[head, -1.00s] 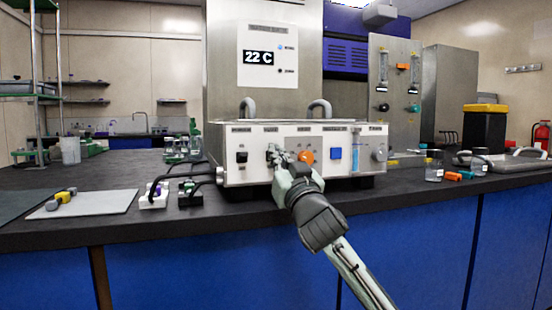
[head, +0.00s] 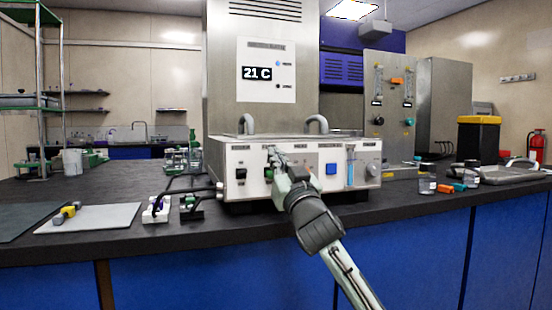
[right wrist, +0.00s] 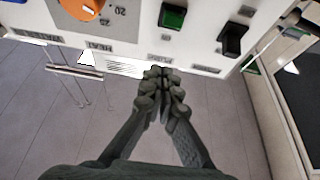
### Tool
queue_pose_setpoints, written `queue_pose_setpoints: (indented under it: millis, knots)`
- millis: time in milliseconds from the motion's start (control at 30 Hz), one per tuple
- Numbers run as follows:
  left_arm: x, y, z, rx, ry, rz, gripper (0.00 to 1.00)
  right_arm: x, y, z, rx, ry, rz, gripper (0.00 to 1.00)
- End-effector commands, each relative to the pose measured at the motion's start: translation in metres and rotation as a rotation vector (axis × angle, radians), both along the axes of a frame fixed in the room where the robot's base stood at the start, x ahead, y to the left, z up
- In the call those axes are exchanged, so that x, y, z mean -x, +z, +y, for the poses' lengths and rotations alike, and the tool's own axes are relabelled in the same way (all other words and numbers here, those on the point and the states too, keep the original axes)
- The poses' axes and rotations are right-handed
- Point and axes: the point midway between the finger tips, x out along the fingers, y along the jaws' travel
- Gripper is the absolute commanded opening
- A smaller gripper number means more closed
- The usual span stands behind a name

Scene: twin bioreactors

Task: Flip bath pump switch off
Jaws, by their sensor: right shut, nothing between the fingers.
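The white control box (head: 231,190) stands on the dark bench. Its pump switch, a green rocker (right wrist: 172,17), sits by the pump label in the right wrist view, where the panel appears upside down. In the head view the green switch (head: 268,174) shows just below my right fingertips. A black rocker switch (head: 241,173) is left of it; it also shows in the wrist view (right wrist: 232,38). My right gripper (right wrist: 160,75) is shut and empty, its tips near the panel's upper edge by the pump label. I cannot tell whether they touch. My left gripper is out of view.
An orange knob (right wrist: 82,8) is beside the pump switch, mostly hidden by my gripper in the head view. A blue button (head: 331,169) is further right. Small clamps (head: 157,210) and a white board (head: 90,219) lie left. Bare bench front lies below the box.

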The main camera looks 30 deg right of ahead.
Motion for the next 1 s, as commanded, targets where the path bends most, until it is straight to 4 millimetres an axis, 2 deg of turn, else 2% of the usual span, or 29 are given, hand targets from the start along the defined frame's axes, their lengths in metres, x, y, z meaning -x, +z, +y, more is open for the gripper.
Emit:
queue_pose_setpoints:
  millis: [33,67,300,500,700,1000]
  knots:
    - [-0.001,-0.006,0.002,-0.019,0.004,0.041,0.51,0.000,0.003,0.000,-0.002,0.001,0.001,0.00]
    - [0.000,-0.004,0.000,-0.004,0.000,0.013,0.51,0.007,-0.008,0.002,-0.003,0.003,0.002,0.00]
    - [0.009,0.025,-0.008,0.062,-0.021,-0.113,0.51,0.047,-0.039,0.011,-0.003,0.002,0.001,0.00]
    - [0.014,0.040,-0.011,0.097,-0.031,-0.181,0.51,0.070,-0.054,0.017,-0.002,0.002,-0.001,0.00]
    - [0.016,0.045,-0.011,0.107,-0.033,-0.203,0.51,0.077,-0.058,0.018,0.000,0.000,-0.002,0.00]
    - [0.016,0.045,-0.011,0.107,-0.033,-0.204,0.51,0.077,-0.058,0.018,0.000,0.000,-0.001,0.00]
